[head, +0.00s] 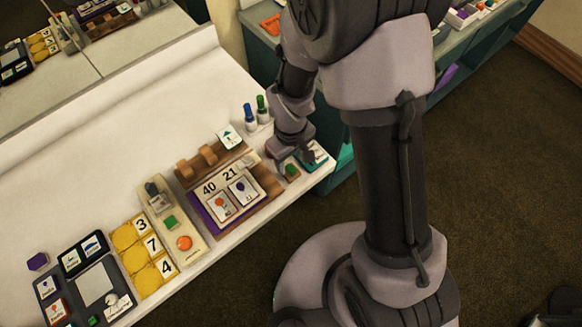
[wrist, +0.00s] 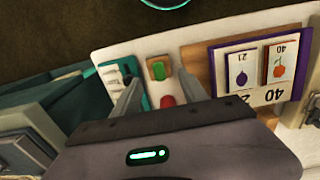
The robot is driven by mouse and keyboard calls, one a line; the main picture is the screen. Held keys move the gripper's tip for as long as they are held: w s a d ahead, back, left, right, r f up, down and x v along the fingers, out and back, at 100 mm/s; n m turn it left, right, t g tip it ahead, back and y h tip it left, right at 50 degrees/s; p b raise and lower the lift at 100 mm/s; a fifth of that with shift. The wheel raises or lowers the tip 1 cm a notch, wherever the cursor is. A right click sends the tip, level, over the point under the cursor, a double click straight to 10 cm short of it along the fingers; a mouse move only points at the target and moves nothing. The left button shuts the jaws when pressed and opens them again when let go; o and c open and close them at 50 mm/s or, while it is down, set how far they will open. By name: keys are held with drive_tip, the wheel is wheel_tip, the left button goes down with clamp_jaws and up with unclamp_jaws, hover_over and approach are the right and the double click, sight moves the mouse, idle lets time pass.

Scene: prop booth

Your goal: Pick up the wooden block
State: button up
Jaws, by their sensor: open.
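A small wooden block (head: 291,171) with a green patch on top lies on the white table near its right end. In the wrist view the same block (wrist: 153,64) sits just ahead of my fingertips, roughly centred between them. My gripper (wrist: 158,77) is open and empty, its two fingers pointing toward the block. In the head view my gripper (head: 294,158) is low over the table, just behind the block, with its tips partly hidden. I cannot tell its exact height above the table.
A red piece (wrist: 167,101) lies between my fingers, nearer the palm. A teal item (head: 316,156) is close on one side, and a wooden board with number cards (head: 263,178) on the other. Blue and green bottles (head: 250,117) stand behind. The table edge is near.

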sight(291, 168)
wheel_tip(291, 168, down, 6)
drive_tip(key=b, duration=0.2)
drive_tip(key=shift+w+f+b, duration=0.15)
drive_tip(key=shift+f+b, duration=0.1)
drive_tip(key=shift+b, duration=0.15)
drive_tip(key=shift+r, duration=0.1)
drive_tip(key=shift+c, duration=0.9)
clamp_jaws()
